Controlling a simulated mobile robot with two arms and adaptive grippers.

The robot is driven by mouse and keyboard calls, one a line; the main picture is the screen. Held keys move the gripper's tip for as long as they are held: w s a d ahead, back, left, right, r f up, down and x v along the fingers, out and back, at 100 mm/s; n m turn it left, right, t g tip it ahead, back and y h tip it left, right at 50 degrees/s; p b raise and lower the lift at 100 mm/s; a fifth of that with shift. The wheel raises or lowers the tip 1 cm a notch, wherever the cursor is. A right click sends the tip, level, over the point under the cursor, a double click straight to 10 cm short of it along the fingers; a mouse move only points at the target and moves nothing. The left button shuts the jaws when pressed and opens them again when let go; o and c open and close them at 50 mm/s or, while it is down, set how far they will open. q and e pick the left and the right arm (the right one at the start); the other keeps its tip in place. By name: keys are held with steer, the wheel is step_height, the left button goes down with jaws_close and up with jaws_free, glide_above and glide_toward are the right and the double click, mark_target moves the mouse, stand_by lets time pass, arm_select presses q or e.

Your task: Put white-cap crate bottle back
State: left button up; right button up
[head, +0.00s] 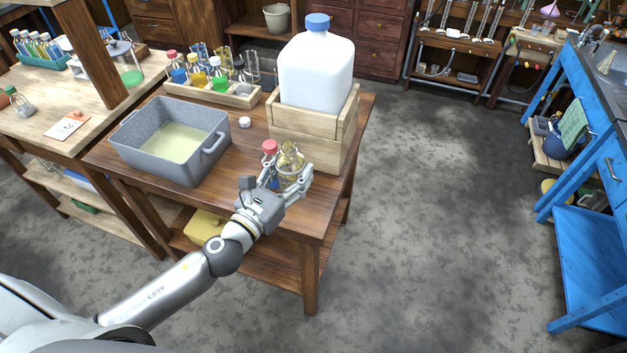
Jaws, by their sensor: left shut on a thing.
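My left gripper (292,184) is shut on a small glass bottle (290,159) with a yellowish tint, at the table's front right. I cannot make out a cap on it. A red cap (270,147) shows just left of it; the body under it is mostly hidden by my gripper. A small white cap-like piece (244,122) lies on the table between the grey tub and the wooden box. The low wooden crate (250,99) at the back left of the table holds several bottles with coloured contents. My right gripper is out of view.
A grey tub (122,142) with pale liquid stands on the left of the table (232,170). A large white jug (316,72) with a blue cap sits in a wooden box (330,150) right behind my gripper. The floor to the right is clear.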

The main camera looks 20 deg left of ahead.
arm_select(q)
steer(key=w+f+b, duration=0.1)
steer(key=w+f, duration=0.1)
steer(key=w+d+f, duration=0.1)
steer(key=w+f, duration=0.1)
steer(key=w+d+f+b, duration=0.1)
steer(key=w+f, duration=0.1)
steer(key=w, duration=0.1)
steer(key=shift+w+d+f+b, duration=0.1)
steer(key=shift+d+f+b, duration=0.05)
steer(key=shift+f+b, duration=0.2)
steer(key=f+b, duration=0.2)
steer(key=f, duration=0.1)
steer(key=shift+w+d+f, duration=0.15)
steer(key=shift+w, duration=0.2)
steer(key=shift+f, duration=0.25)
steer(key=shift+f+b, duration=0.2)
steer(key=shift+b, duration=0.2)
steer(key=o, duration=1.2)
steer(key=shift+c, duration=0.2)
